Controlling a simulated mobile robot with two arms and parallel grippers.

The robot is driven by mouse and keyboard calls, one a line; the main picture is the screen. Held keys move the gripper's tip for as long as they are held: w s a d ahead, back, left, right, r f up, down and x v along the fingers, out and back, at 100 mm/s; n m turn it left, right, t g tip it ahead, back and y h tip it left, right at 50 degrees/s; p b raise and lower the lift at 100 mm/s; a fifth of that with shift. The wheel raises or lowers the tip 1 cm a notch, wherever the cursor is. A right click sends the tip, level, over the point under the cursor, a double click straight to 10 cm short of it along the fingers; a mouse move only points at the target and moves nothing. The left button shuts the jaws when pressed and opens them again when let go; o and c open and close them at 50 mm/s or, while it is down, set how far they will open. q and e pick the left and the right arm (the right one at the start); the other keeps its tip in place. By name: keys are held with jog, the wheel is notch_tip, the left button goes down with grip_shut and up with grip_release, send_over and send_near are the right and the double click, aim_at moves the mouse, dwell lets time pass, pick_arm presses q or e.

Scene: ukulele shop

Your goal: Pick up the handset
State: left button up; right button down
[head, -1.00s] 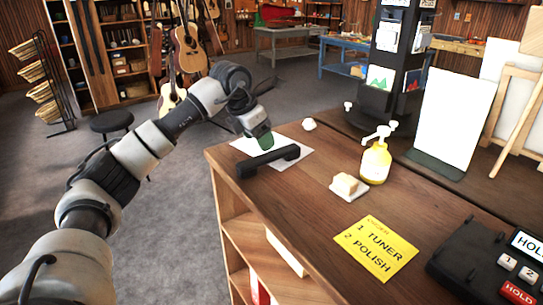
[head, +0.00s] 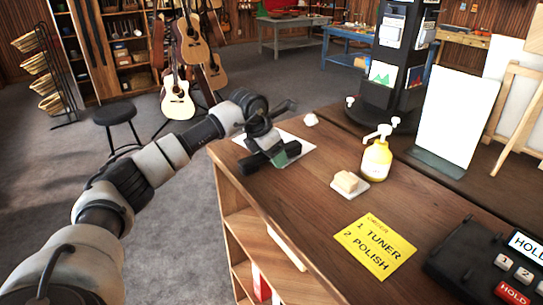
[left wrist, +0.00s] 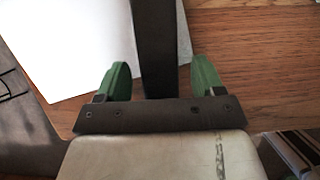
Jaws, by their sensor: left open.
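The black handset (head: 254,163) lies on the wooden counter, partly over a white sheet of paper. My left gripper (head: 284,153) is over the handset's middle in the head view and hides part of it. In the left wrist view, the green fingertips of my left gripper (left wrist: 158,80) are apart, one on each side of the handset's dark bar (left wrist: 157,45). I cannot tell whether they touch it. My right gripper is not in view.
The white paper (head: 301,150) lies under the handset. A yellow pump bottle (head: 376,160), a pale block on a small dish (head: 348,183), a yellow note (head: 375,246) and a black phone base (head: 470,265) stand on the counter. A black stool (head: 115,114) stands on the floor.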

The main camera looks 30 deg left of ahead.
pick_arm(q)
jog(key=shift+f, duration=0.25)
jog(key=c, duration=1.1)
jog(key=shift+r, duration=0.15)
